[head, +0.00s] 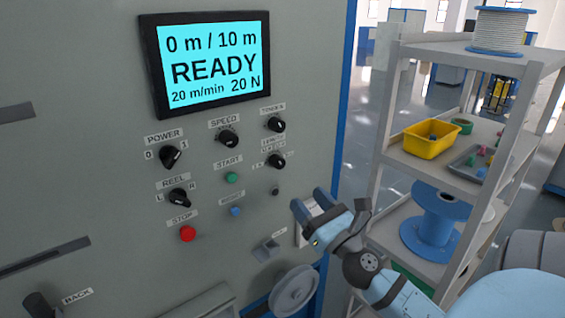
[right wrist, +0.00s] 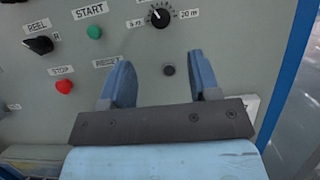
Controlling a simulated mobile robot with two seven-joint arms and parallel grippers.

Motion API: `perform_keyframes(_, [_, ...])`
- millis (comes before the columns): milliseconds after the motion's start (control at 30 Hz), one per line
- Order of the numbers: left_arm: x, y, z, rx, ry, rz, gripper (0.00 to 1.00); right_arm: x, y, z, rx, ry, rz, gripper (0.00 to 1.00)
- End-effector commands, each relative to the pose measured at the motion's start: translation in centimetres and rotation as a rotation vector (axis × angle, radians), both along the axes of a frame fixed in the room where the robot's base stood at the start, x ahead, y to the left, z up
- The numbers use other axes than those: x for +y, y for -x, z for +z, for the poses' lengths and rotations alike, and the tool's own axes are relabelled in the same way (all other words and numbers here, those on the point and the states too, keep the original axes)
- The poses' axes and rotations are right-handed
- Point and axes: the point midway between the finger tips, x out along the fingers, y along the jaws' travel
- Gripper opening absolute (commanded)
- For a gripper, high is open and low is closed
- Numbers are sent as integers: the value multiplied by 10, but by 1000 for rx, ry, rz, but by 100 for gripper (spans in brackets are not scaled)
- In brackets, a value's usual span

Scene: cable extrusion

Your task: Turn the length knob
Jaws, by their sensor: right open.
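The length knob (head: 276,161) is a small black dial on the grey machine panel, below the tension knob (head: 277,125). In the right wrist view the length knob (right wrist: 160,16) is near the top edge, with marks that read about 5 m and 20 m. My right gripper (head: 308,200) is open and empty, below and to the right of the knob, apart from it. Its two blue fingers (right wrist: 159,72) point toward the panel below the knob. The screen (head: 207,60) reads 0 m / 10 m, READY, 20 m/min and 20 N. My left gripper is out of view.
The panel also carries a power knob (head: 171,156), a speed knob (head: 228,138), a reel knob (head: 179,198), a green start button (head: 232,177) and a red stop button (head: 187,233). A shelf rack (head: 383,150) with a yellow bin (head: 431,144) stands right of the machine.

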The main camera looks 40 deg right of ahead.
Motion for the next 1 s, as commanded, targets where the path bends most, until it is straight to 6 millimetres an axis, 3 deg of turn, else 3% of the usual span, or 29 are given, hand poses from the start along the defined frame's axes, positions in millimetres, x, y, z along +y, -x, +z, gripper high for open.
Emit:
perform_keyframes(33, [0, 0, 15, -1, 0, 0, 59, -1, -11, 13, -3, 2, 1, 56])
perform_keyframes(100, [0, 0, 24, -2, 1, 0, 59, -3, -26, 19, -2, 2, 1, 56])
perform_keyframes(433, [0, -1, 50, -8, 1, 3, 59, -9, -80, 37, 0, -2, 0, 56])
perform_keyframes(600, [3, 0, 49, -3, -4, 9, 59, -10, -92, 39, 1, -3, 1, 56])
perform_keyframes(900, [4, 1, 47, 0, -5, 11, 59, -10, -94, 39, 2, -3, 1, 56])
perform_keyframes(933, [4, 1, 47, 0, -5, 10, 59, -10, -94, 39, 2, -3, 1, 54])
perform_keyframes(1000, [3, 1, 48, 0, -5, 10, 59, -10, -94, 39, 2, -3, 1, 38])
